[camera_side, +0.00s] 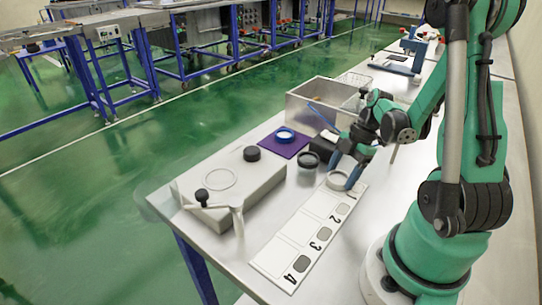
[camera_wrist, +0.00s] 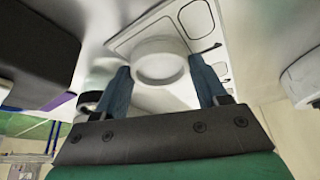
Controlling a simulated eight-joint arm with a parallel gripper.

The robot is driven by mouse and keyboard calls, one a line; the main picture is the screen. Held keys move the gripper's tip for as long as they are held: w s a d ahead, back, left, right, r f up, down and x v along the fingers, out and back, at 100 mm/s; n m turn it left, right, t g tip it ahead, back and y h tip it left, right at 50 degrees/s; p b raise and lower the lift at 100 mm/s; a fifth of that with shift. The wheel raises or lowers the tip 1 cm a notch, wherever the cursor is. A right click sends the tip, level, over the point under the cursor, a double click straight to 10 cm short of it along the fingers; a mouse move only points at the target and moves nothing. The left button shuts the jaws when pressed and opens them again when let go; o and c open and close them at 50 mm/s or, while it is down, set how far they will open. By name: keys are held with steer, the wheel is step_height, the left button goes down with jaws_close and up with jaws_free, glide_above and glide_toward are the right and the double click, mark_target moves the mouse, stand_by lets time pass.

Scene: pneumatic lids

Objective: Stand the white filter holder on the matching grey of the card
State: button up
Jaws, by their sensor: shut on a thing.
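The white filter holder (camera_side: 338,181) is a round ring at the far end of the card, over the first cell. My gripper (camera_side: 345,174) is shut on it, with one blue finger on each side. In the wrist view the holder (camera_wrist: 160,64) sits between the two fingers (camera_wrist: 165,80). I cannot tell whether it touches the card or hangs just above it. The white card (camera_side: 275,262) lies flat on the table, with grey patches beside the numbers 2, 3 and 4. The far cell is mostly hidden by the holder and gripper.
A blue ring (camera_side: 285,134) lies on a purple mat (camera_side: 300,147). A grey box with a clamp (camera_side: 225,186) stands left of the card. A metal bin (camera_side: 312,108) is behind.

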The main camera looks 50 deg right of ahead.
steer(key=shift+f, duration=0.15)
steer(key=o, duration=1.2)
steer(key=shift+o, duration=0.2)
steer(key=v, duration=1.2)
steer(key=w+a+r+m+t+h, duration=0.1)
steer(key=w+a+m, duration=0.3)
steer(key=a, duration=0.5)
steer(key=w+a+r+m+t+h, duration=0.1)
steer(key=w+a+m+t+h, duration=0.2)
steer(key=a+m, duration=0.6)
steer(key=shift+w+a+t, duration=0.55)
steer(key=shift+a+t, duration=0.1)
steer(key=shift+t, duration=0.15)
steer(key=shift+o, duration=0.2)
